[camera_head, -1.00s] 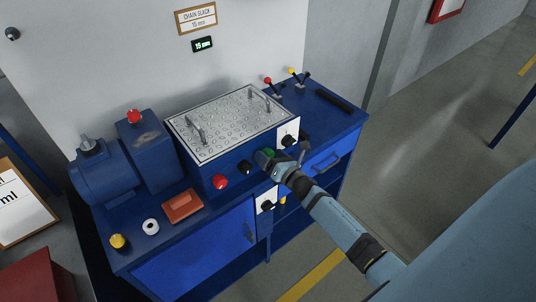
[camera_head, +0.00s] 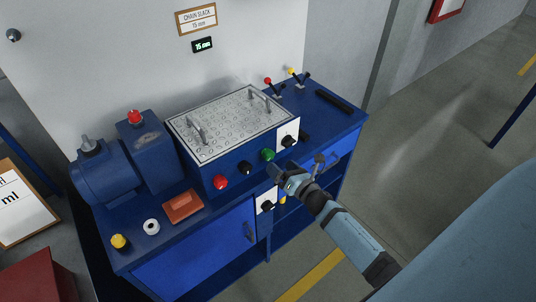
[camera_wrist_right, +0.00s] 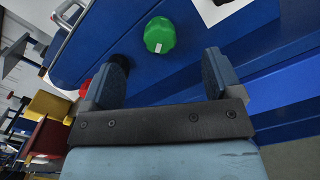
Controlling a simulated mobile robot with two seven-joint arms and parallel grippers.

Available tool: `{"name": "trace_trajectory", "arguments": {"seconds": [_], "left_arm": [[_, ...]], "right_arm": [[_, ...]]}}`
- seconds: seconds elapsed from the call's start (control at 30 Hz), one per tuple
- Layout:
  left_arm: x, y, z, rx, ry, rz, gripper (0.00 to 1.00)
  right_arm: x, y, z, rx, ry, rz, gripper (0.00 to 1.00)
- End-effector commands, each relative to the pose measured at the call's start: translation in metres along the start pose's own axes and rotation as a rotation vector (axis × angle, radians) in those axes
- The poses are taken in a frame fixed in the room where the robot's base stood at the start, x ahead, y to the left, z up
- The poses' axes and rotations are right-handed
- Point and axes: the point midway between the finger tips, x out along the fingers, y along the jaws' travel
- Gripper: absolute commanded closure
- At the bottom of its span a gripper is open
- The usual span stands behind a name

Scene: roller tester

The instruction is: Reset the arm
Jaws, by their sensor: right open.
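My right arm reaches in from the lower right in the head view. Its gripper (camera_head: 281,174) is in front of the blue machine's control face, just below and right of the green knob (camera_head: 268,155). In the right wrist view the gripper (camera_wrist_right: 160,85) is open, its two fingers apart with nothing between them. The green knob also shows there (camera_wrist_right: 160,35), beyond the fingertips and clear of them. My left gripper is in neither view.
The blue machine (camera_head: 190,245) carries a perforated metal cover (camera_head: 230,120) with two handles. A red knob (camera_head: 220,182) and black knobs share the front face. Red and yellow levers (camera_head: 292,71) stand at the back right. Open floor (camera_head: 430,170) lies to the right.

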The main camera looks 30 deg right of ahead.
Motion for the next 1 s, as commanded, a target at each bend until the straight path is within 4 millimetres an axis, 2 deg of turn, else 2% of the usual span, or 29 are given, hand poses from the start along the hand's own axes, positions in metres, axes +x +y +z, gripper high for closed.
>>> {"name": "trace_trajectory", "arguments": {"seconds": [0.33, 0.47, 0.57, 0.77, 0.9, 1.0], "left_arm": [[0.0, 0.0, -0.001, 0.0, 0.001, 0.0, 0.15], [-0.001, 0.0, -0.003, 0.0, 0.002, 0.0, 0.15], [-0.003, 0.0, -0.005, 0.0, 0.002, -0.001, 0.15], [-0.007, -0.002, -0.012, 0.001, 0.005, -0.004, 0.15], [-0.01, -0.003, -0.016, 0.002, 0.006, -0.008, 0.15], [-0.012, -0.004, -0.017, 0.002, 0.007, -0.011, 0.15]], "right_arm": [[0.0, 0.0, 0.0, 0.003, 0.0, -0.001, 0.15], [-0.009, 0.005, -0.007, 0.119, 0.014, -0.016, 0.15], [-0.027, 0.017, -0.021, 0.378, 0.041, -0.057, 0.15], [-0.087, 0.056, -0.064, 1.179, 0.105, -0.236, 0.15], [-0.134, 0.089, -0.094, 1.737, 0.12, -0.427, 0.15], [-0.164, 0.112, -0.111, 2.06, 0.108, -0.574, 0.15]]}}
